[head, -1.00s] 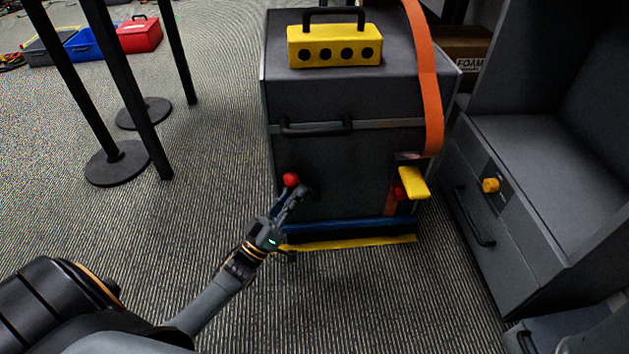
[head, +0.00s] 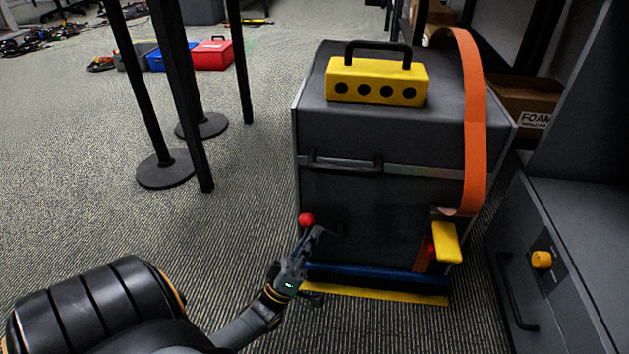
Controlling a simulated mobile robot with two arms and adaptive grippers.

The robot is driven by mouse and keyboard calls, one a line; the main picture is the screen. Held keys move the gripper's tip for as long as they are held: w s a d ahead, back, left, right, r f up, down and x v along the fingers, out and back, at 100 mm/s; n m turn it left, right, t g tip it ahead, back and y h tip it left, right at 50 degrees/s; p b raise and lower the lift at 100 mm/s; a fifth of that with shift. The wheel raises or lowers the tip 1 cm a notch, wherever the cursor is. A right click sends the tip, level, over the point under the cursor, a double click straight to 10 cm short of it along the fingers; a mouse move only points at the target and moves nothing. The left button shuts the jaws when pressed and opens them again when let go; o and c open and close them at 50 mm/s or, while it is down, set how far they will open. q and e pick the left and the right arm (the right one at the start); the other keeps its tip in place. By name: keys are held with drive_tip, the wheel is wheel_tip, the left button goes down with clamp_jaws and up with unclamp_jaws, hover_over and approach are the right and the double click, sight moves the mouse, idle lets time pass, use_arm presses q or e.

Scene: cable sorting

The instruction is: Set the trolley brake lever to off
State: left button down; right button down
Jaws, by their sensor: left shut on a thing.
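The trolley (head: 350,215) is a dark grey box on the floor in the middle of the head view. A lever with a red ball knob (head: 306,220) is on its front face, low at the left. My left gripper (head: 314,238) is at this lever, just below the red knob, and is shut on it. The gripper's fingers hide most of the lever's shaft, and I cannot read any off mark. My right gripper is not in view.
A yellow block with a black handle (head: 375,82) sits on the trolley. An orange strap (head: 474,130) hangs down its right side, above a yellow pedal-like part (head: 445,243). A grey cabinet (head: 580,250) stands close on the right. Black posts (head: 180,100) stand at left.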

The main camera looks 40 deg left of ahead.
use_arm(q)
drive_tip(key=shift+s+a+r, duration=0.15)
drive_tip(key=shift+a, duration=0.15)
drive_tip(key=c, duration=1.5)
unclamp_jaws()
drive_tip(key=shift+s+y, duration=0.1)
drive_tip(key=shift+y, duration=0.4)
drive_tip(key=shift+h, duration=0.3)
drive_tip(key=v, duration=0.7)
drive_tip(key=shift+f, duration=0.3)
drive_tip(key=shift+s, duration=0.1)
